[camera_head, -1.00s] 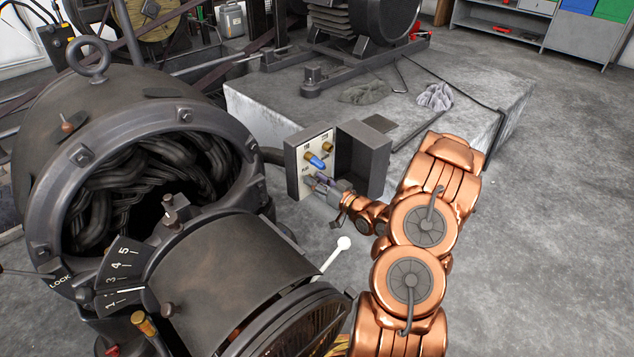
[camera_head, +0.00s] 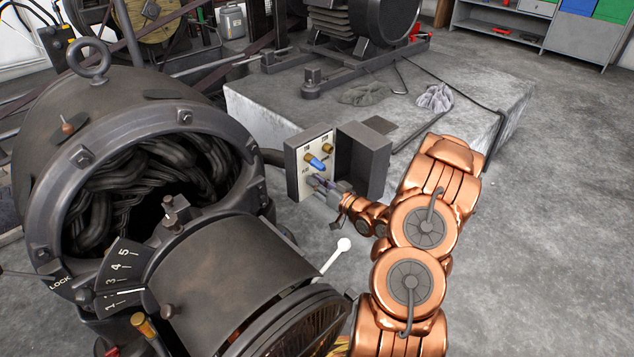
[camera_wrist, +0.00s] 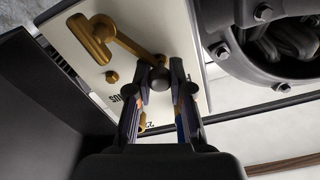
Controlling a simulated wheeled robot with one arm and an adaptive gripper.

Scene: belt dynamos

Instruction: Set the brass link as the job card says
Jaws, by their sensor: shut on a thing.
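The brass link (camera_wrist: 127,44) lies across the pale panel (camera_wrist: 82,68) in the wrist view, with a thick brass end at upper left and a dark knob (camera_wrist: 158,79) at its other end. My gripper (camera_wrist: 160,82) is shut on that knob, one finger on each side. In the head view my gripper (camera_head: 316,182) is at the lower part of the panel (camera_head: 299,168) inside an open grey box. A brass piece with a blue end (camera_head: 316,162) shows just above it. Panel lettering is partly hidden. I cannot make out a job card.
The box door (camera_head: 364,160) stands open just right of my gripper. A large dark machine housing (camera_head: 150,120) with a numbered scale (camera_head: 118,275) fills the left. A white-knobbed lever (camera_head: 344,244) stands near my arm. The floor at right is clear.

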